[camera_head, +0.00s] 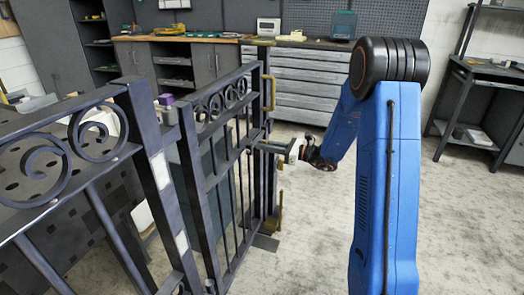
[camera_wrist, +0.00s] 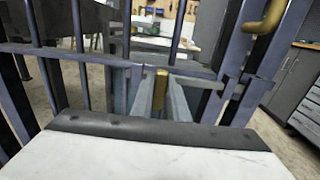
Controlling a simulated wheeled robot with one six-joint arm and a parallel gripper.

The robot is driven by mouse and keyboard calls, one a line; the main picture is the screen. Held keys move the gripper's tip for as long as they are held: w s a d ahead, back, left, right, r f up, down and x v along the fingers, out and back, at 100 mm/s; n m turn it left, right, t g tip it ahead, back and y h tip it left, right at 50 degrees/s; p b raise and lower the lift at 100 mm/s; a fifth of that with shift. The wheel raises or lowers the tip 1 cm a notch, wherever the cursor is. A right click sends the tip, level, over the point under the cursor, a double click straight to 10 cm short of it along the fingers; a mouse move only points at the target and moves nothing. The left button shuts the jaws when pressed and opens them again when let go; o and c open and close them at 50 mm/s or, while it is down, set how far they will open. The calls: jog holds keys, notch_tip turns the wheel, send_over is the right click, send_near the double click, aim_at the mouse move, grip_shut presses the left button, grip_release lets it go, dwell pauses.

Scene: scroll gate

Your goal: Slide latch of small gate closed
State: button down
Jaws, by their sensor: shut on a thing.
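The small gate (camera_head: 209,170) is a dark metal panel with upright bars and scrolls along its top, standing left of centre in the head view. My gripper (camera_head: 275,148) reaches it from the right at about mid-height. In the wrist view my gripper (camera_wrist: 160,100) has its two grey fingers on either side of a brass latch knob (camera_wrist: 161,88), shut on it. The knob is beside a dark horizontal bar (camera_wrist: 95,57) of the gate. In the head view the knob is hidden. I cannot tell how far the latch bolt reaches.
A brass pull handle (camera_head: 269,93) is on the gate's far upright. A larger scroll fence section (camera_head: 60,165) fills the left foreground. Workbenches with grey drawers (camera_head: 310,85) line the back wall, and a dark shelf (camera_head: 480,90) stands at right. The floor right of the gate is clear.

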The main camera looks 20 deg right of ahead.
jog(key=shift+w+d, duration=0.15)
jog(key=shift+w, duration=0.05)
jog(key=c, duration=1.7)
grip_release()
jog(key=v, duration=1.7)
jog(key=shift+s+d, duration=0.1)
jog(key=shift+d, duration=0.05)
